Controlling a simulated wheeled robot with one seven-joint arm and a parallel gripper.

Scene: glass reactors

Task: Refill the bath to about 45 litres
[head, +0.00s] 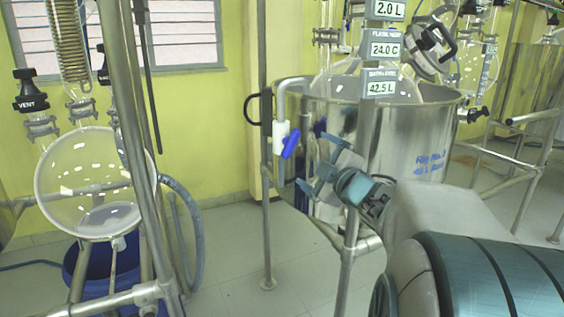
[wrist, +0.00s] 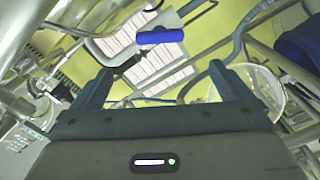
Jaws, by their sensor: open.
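The steel bath (head: 400,135) stands right of centre in the head view. Its display (head: 381,82) reads a bath level of 42.5 L. A pipe (head: 280,100) bends over the bath's left rim and carries a white valve (head: 280,135) with a blue lever (head: 291,143), which is tilted slightly off the pipe's line. My gripper (head: 312,164) is open and empty, just right of and below the lever. In the wrist view the blue lever (wrist: 160,37) lies beyond and between the fingertips (wrist: 160,72), apart from them. The water inside the bath is hidden.
A round glass vessel (head: 95,180) hangs in a steel frame at the left, above a blue bucket (head: 90,262). A steel post (head: 266,225) stands just left of the valve. Clear floor (head: 230,250) lies between the two rigs.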

